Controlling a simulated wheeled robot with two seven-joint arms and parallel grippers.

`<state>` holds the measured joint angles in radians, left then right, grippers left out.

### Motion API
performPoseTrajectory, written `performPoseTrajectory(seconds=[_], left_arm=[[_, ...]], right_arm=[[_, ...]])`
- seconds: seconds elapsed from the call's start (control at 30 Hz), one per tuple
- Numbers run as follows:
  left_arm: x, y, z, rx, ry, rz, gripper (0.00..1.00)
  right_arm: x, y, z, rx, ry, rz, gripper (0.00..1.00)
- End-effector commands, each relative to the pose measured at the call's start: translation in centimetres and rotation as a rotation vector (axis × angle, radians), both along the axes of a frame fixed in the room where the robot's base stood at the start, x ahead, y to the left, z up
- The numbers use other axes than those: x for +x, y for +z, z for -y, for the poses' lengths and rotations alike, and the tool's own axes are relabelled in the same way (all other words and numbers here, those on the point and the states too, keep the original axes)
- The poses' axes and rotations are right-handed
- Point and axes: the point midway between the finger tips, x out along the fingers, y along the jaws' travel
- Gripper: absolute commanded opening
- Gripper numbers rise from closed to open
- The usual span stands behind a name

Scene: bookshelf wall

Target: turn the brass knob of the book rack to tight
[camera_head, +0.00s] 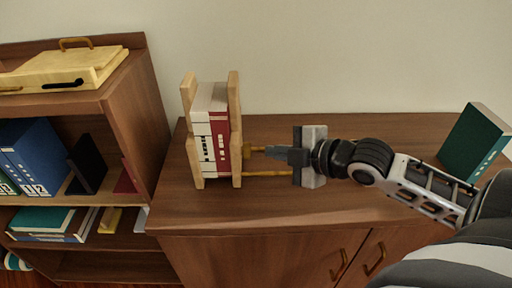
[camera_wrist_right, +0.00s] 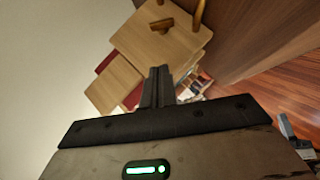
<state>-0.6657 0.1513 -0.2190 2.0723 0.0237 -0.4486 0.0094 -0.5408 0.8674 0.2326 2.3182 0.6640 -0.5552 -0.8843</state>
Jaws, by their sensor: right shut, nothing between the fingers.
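The wooden book rack (camera_head: 236,125) stands upright on the cabinet top, holding white books (camera_head: 204,145) and a red book (camera_head: 220,140) between its end boards. The brass knob (camera_head: 247,151) is on the rack's right side; it also shows in the right wrist view (camera_wrist_right: 163,25) as a short bar on the board. My right gripper (camera_head: 270,152) is just right of the knob, pointing at it. Its fingers (camera_wrist_right: 158,70) are shut and empty. In the wrist view the fingertips are apart from the knob. My left gripper is not in view.
A brass-coloured rod (camera_head: 265,174) sticks out of the rack below the knob, close to my gripper. A green book (camera_head: 472,142) stands at the right of the cabinet top (camera_head: 270,210). A shelf (camera_head: 150,120) with binders (camera_head: 40,155) adjoins on the left.

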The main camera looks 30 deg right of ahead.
Motion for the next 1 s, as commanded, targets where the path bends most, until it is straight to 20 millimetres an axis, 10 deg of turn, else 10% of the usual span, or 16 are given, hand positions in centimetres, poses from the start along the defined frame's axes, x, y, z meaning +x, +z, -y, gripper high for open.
performPoseTrajectory(seconds=[0.5,1.0], left_arm=[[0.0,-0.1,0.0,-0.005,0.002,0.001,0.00],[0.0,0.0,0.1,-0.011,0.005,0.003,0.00]], right_arm=[[6.8,-3.8,-0.7,0.000,-0.001,-0.002,0.00],[7.8,-4.8,0.1,0.000,0.002,0.000,0.00]])
